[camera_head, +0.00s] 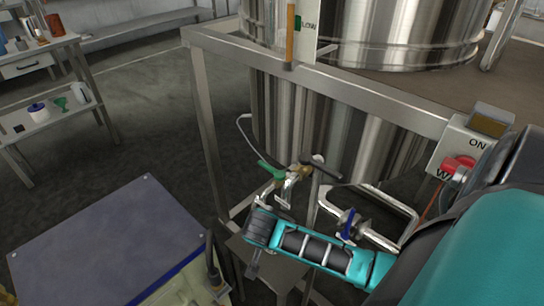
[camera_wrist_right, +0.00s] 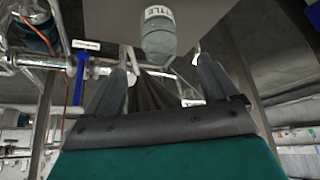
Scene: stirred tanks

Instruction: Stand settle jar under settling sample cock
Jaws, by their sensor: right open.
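My right gripper (camera_head: 256,232) reaches in from the right in the head view, beside a small grey plate (camera_head: 266,262) below the tank. It is open and empty. In the right wrist view its two fingers (camera_wrist_right: 161,80) stand apart, with the greyish settle jar (camera_wrist_right: 158,42) beyond the fingertips and between their lines. The jar's white label shows part of its lettering. The jar appears to be at the plate (camera_wrist_right: 105,18); I cannot tell its exact contact. My left gripper is not in view.
A blue-handled valve (camera_head: 348,224) and bent pipe stand close to my right arm. A steel frame rail (camera_head: 340,88) runs before the tank (camera_head: 310,120). A grey-topped table (camera_head: 110,245) is at lower left. A bench with small containers (camera_head: 40,112) stands farther left.

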